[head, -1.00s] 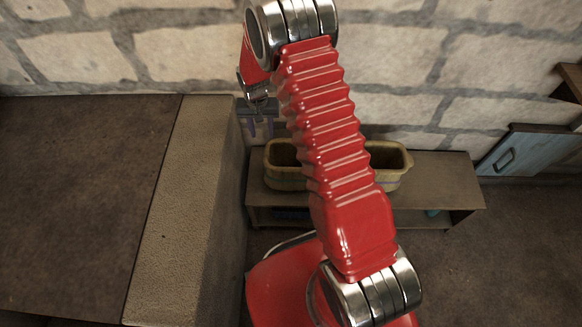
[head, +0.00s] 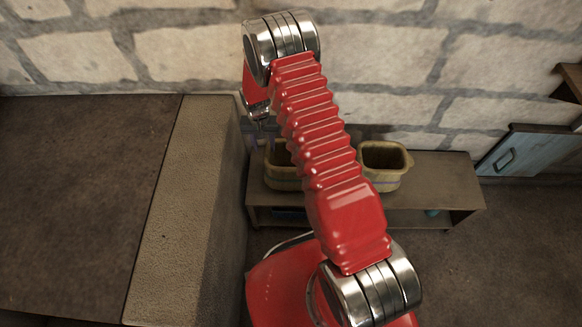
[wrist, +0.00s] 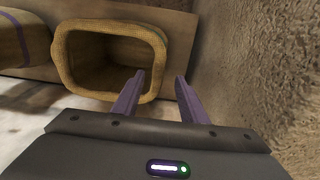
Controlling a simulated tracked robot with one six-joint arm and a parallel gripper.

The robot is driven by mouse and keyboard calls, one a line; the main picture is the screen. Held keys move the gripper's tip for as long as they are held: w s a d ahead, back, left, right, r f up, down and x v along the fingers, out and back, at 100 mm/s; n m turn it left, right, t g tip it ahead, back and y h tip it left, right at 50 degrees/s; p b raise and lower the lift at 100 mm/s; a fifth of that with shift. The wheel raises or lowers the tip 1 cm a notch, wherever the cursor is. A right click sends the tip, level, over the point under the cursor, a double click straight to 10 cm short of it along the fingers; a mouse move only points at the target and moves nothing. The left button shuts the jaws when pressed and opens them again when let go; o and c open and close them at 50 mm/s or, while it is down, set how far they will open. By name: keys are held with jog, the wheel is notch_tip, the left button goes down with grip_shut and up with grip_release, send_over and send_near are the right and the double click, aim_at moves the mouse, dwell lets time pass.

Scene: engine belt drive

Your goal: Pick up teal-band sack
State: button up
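Two woven tan sacks with open tops stand on the low bench. The left sack (head: 283,179) is partly behind my arm, and I cannot clearly make out its band colour. The right sack (head: 386,168) has a purple band. My gripper (wrist: 161,76) is open and empty. Its purple fingers appear either side of the nearer sack's right rim. I cannot tell whether they touch it.
The low bench (head: 440,180) stands against the stone wall (head: 390,60). A tall rough-sided counter (head: 185,200) rises close on the left of the left sack. A blue cabinet door (head: 522,152) is at the right. The bench's right end is clear.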

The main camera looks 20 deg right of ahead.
aim_at(266, 153)
notch_tip(266, 153, down, 7)
jog(key=shift+d+r, duration=0.15)
jog(key=shift+r, duration=0.05)
dwell(0.4)
jog(key=f, duration=0.5)
jog(key=shift+d, duration=0.2)
dwell(0.5)
grip_shut()
dwell(0.4)
